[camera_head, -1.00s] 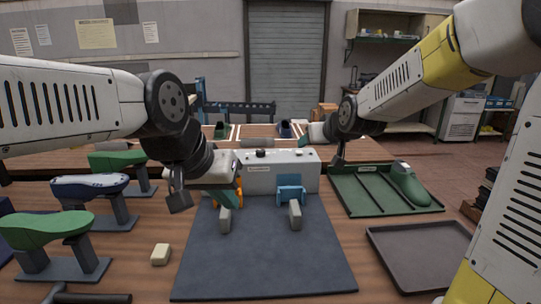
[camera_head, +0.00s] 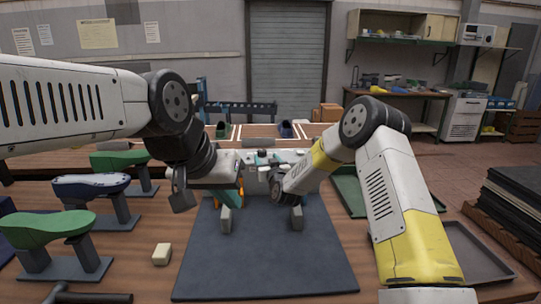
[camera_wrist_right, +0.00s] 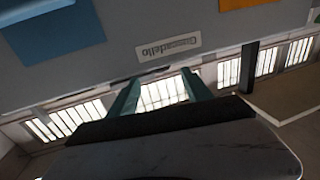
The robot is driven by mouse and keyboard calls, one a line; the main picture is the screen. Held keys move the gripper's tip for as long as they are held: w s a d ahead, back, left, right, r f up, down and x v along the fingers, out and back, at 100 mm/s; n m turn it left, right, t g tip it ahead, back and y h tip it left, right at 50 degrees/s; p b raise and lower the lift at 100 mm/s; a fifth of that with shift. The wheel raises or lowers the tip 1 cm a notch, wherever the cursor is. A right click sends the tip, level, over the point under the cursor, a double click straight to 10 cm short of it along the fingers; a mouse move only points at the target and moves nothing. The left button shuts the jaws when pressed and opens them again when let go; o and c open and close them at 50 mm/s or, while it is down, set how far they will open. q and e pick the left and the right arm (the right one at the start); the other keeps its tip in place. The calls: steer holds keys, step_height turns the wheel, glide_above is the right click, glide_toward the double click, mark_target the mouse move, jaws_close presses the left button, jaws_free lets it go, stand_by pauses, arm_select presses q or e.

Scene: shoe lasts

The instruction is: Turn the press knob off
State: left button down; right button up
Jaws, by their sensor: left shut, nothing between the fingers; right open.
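The press (camera_head: 312,158) is a pale grey box at the back of the dark mat; its label (camera_wrist_right: 168,47) appears upside down in the right wrist view. A small dark knob-like part on its top is crowded by my right gripper (camera_head: 264,160); contact cannot be told. That gripper is open, with its two teal fingers (camera_wrist_right: 158,84) apart and nothing between them, beside the press. My left gripper (camera_head: 231,197) is shut and empty, pointing down in front of the press's left side, near an orange part (camera_wrist_right: 246,3).
A cream block (camera_head: 161,254) lies left of the mat (camera_head: 262,262). A green tray (camera_head: 349,192) and a dark tray (camera_head: 476,254) are at the right, partly behind my right arm. The mat's front is clear.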

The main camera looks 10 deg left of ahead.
mark_target(264, 153)
steer(key=x, duration=0.5)
steer(key=shift+w+a, duration=0.15)
steer(key=shift+w, duration=0.25)
steer(key=shift+c, duration=0.2)
jaws_close()
steer(key=shift+w+n+g+y, duration=0.1)
steer(key=shift+n+g+y, duration=0.5)
steer(key=shift+y, duration=0.4)
steer(key=shift+o, duration=0.2)
jaws_free()
